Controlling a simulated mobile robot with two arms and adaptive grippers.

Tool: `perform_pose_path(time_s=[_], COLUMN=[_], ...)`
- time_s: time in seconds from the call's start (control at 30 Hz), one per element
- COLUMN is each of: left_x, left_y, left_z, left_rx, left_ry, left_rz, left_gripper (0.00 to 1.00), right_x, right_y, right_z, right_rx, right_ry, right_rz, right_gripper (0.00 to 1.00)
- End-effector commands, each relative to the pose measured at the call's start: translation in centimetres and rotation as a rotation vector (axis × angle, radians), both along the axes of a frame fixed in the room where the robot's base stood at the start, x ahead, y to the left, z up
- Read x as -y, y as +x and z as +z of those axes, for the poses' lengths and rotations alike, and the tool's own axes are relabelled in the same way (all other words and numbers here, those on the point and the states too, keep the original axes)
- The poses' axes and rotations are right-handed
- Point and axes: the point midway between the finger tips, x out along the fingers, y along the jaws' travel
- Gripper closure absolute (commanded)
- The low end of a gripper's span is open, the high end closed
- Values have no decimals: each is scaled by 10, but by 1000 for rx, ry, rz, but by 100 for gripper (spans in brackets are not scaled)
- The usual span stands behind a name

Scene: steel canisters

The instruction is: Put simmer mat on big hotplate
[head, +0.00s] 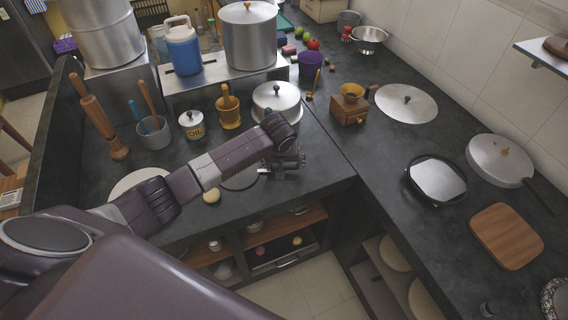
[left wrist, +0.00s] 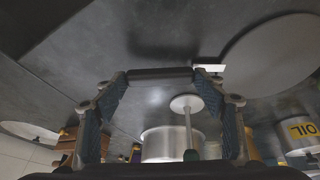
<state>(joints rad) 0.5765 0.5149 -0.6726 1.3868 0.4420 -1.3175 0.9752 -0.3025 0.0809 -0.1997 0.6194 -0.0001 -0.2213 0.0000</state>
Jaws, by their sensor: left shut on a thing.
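A grey disc (head: 240,178), which looks like the simmer mat, shows at the counter's front edge, partly behind my left arm. It also shows large in the left wrist view (left wrist: 275,58), with a short pale piece at its edge. My left gripper (head: 287,163) is just right of the disc. A dark bar, seemingly the mat's handle (left wrist: 160,73), spans between its fingertips, and the gripper is shut on it. A pale round plate (head: 138,182), partly hidden by my arm, lies further left; I cannot tell whether it is the big hotplate. My right gripper is out of view.
Behind the gripper stand a lidded pot (head: 277,102), a yellow mortar (head: 229,112) and the oil jar (head: 191,124). A wooden grinder (head: 348,106) is to the right. The right counter holds a round lid (head: 406,103), a covered pan (head: 499,160) and a wooden board (head: 506,236).

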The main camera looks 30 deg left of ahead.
Motion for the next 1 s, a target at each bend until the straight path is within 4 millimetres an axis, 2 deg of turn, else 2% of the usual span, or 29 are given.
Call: perform_pose_path(time_s=[0.17,0.2,0.33,0.73,0.87,1.0], left_x=[0,0,0,1,3,6], left_y=[1,0,0,-1,-6,-15], left_z=[-2,-2,-2,4,18,41], left_rx=[1,0,0,0,3,3], left_ry=[0,-1,-1,-1,-2,-2], left_rz=[0,0,0,0,-1,-2], left_gripper=[85,32,18,18,18,18], right_x=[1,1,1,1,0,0], right_y=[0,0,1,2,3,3], right_z=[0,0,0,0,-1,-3], right_rx=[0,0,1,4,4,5], right_ry=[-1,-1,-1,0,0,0], right_rz=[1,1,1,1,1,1], right_gripper=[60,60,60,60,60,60])
